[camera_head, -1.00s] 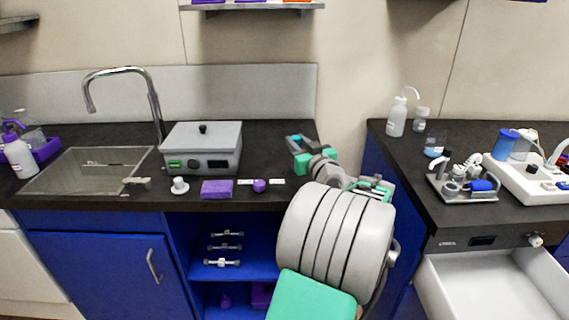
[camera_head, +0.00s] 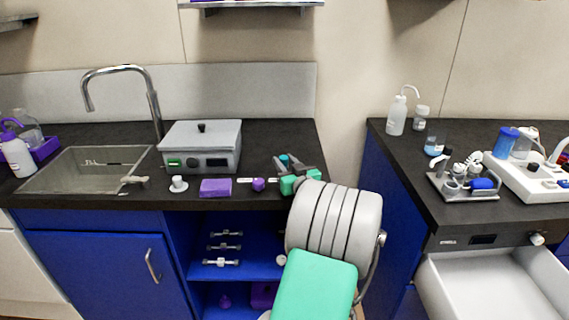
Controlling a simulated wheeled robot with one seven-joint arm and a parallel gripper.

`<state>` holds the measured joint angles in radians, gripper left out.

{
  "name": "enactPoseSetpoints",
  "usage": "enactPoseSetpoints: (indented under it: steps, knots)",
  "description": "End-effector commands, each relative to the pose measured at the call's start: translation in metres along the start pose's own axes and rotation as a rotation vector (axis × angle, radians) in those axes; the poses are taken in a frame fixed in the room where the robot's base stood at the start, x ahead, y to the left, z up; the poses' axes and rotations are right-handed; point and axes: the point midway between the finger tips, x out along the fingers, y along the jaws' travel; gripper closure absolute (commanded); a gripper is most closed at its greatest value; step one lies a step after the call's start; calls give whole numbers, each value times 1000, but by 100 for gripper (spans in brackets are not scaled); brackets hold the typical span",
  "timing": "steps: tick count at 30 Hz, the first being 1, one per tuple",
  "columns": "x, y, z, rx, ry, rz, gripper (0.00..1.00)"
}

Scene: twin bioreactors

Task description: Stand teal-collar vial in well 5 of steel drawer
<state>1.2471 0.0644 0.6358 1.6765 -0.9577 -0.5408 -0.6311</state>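My gripper (camera_head: 286,165) is over the left counter near its right end, with dark fingers pointing towards the wall. A small teal piece (camera_head: 284,158) shows at the fingertips; it may be the collar of the teal-collar vial, but it is too small to tell. Whether the fingers are closed on it is unclear. The steel drawer (camera_head: 482,290) stands pulled open under the right counter. Its visible inside is pale and bare, and no numbered wells can be made out. Its lower part is cut off by the picture edge.
A grey lidded box (camera_head: 201,148), a purple block (camera_head: 216,188) and a small purple piece (camera_head: 258,184) stand left of the gripper. The right counter holds a grey rack (camera_head: 462,190), a white wash bottle (camera_head: 396,117) and a blue-lidded container (camera_head: 505,145). A gap separates the counters.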

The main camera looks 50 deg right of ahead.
Motion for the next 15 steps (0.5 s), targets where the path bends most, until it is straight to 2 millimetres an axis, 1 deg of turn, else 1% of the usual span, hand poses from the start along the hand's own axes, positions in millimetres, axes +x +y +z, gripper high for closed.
enactPoseSetpoints:
  steps: [1,5,11,15]
  knots:
    - [0,0,0,0,0,0,64]
    - [0,0,0,0,0,0,53]
    - [0,0,-1,0,0,0,53]
    - [-2,1,-6,0,0,1,53]
